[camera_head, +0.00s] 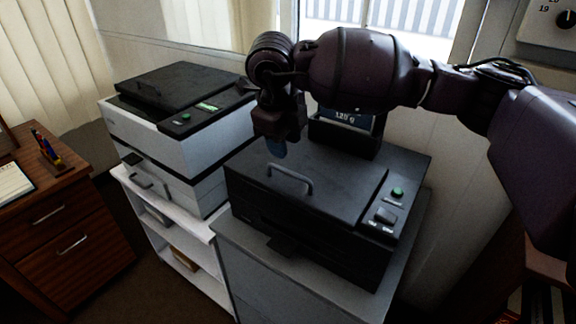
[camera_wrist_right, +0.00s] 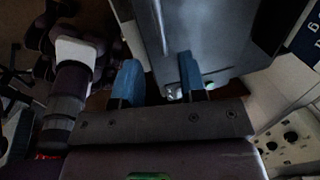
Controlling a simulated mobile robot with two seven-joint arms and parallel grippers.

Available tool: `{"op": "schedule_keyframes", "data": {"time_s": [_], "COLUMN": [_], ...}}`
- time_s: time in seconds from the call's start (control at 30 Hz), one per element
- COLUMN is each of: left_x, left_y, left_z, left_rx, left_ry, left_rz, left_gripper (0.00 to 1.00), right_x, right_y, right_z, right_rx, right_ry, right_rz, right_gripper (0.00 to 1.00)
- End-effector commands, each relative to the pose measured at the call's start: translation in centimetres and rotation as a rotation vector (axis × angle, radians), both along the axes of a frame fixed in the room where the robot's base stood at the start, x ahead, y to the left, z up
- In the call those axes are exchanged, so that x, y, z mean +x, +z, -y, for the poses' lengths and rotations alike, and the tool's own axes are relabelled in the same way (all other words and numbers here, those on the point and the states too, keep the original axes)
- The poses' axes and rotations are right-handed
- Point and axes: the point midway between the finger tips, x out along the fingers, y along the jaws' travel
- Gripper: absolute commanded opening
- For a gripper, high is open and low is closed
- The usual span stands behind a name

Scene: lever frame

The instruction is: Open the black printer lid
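The black printer (camera_head: 305,215) stands on a grey cabinet in the middle of the head view. Its flat lid (camera_head: 325,180) lies shut, with a grey bar handle (camera_head: 290,178) near the front left edge. My right gripper (camera_head: 277,148) is above the lid, behind the handle in the picture and apart from it. In the right wrist view its two blue fingertips (camera_wrist_right: 161,78) are spread with nothing clearly held between them. A pale bar, likely the handle (camera_wrist_right: 159,25), shows beyond them over a grey surface. My left gripper is not in view.
A white printer with a black lid (camera_head: 180,110) stands on a white shelf unit to the left. A dark display box (camera_head: 345,130) is behind the black printer. A green button (camera_head: 397,192) is on its right panel. A wooden desk (camera_head: 60,225) is at far left.

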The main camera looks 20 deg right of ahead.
Motion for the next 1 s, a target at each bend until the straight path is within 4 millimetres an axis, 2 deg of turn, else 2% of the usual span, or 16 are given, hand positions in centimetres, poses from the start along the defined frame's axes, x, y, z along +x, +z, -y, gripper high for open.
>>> {"op": "schedule_keyframes", "data": {"time_s": [0.03, 0.2, 0.4, 0.6, 0.87, 0.9, 1.0], "left_x": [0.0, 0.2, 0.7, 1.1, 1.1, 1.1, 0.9], "left_y": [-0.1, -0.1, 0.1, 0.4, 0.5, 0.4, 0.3], "left_z": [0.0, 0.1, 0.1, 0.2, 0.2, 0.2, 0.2], "left_rx": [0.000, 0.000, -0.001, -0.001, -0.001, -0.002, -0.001], "left_ry": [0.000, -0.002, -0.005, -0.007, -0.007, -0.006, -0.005], "left_rz": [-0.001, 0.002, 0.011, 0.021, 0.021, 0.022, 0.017], "left_gripper": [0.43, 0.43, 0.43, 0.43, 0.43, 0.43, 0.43], "right_x": [0.1, 0.5, 0.8, 0.9, 0.9, 0.9, 0.9], "right_y": [-1.1, -4.0, -6.4, -7.5, -7.6, -7.6, -7.6], "right_z": [0.2, 0.6, 1.0, 1.1, 1.1, 1.1, 1.1], "right_rx": [-0.002, 0.001, 0.002, 0.001, 0.001, 0.001, 0.001], "right_ry": [-0.001, -0.002, 0.000, 0.001, 0.001, 0.001, 0.001], "right_rz": [-0.004, -0.004, -0.003, -0.001, -0.001, -0.001, -0.001], "right_gripper": [0.38, 0.38, 0.38, 0.38, 0.38, 0.37, 0.21]}}
